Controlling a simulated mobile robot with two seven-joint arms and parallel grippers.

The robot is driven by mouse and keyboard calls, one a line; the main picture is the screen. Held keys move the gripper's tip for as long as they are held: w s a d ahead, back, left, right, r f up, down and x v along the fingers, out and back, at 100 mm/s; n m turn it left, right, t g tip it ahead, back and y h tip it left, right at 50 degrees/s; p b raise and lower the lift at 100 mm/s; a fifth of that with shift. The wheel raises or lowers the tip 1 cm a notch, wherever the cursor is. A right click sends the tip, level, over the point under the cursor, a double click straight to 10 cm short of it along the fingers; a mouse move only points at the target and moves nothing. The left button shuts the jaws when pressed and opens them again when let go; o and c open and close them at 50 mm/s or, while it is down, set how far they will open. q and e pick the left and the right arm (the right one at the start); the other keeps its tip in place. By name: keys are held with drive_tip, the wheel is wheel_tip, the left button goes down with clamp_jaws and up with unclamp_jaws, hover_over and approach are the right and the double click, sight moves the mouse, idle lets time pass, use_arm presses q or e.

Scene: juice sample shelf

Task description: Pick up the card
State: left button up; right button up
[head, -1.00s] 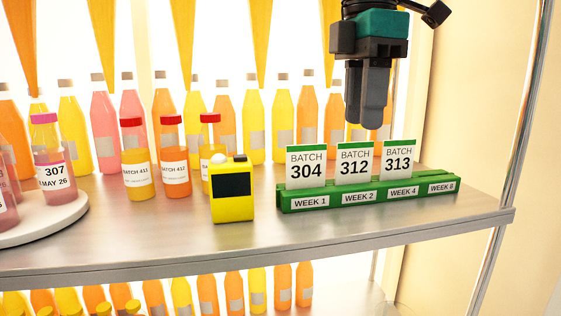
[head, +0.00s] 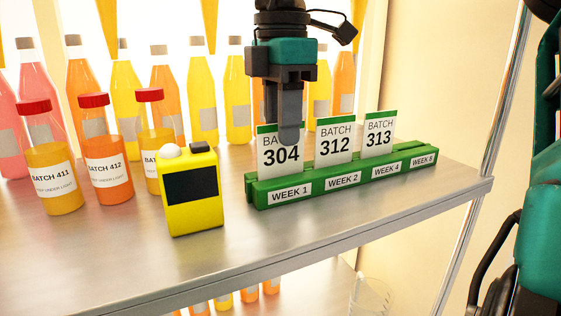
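Three white cards with green top edges stand upright in a green slotted holder (head: 345,190) on the shelf. They are the batch 304 card (head: 280,160) behind the WEEK 1 label, the batch 312 card (head: 334,146) behind WEEK 2, and the batch 313 card (head: 379,135) behind WEEK 4. My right gripper (head: 281,128) points down at the batch 304 card. One finger covers part of its front; the other seems to pass behind its top edge. I cannot tell whether they grip it. My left gripper is not in view.
A yellow device (head: 191,190) with a dark screen stands left of the holder. Red-capped sample bottles (head: 106,160) stand further left, and a row of juice bottles (head: 203,105) stands behind. The shelf's front strip (head: 300,240) is clear. A metal post (head: 508,95) rises at right.

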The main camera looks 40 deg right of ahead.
sight(281, 153)
drive_tip(key=f, duration=0.5)
drive_tip(key=shift+w+d+f, duration=0.15)
drive_tip(key=shift+w+d, duration=0.15)
drive_tip(key=shift+w, duration=0.05)
clamp_jaws()
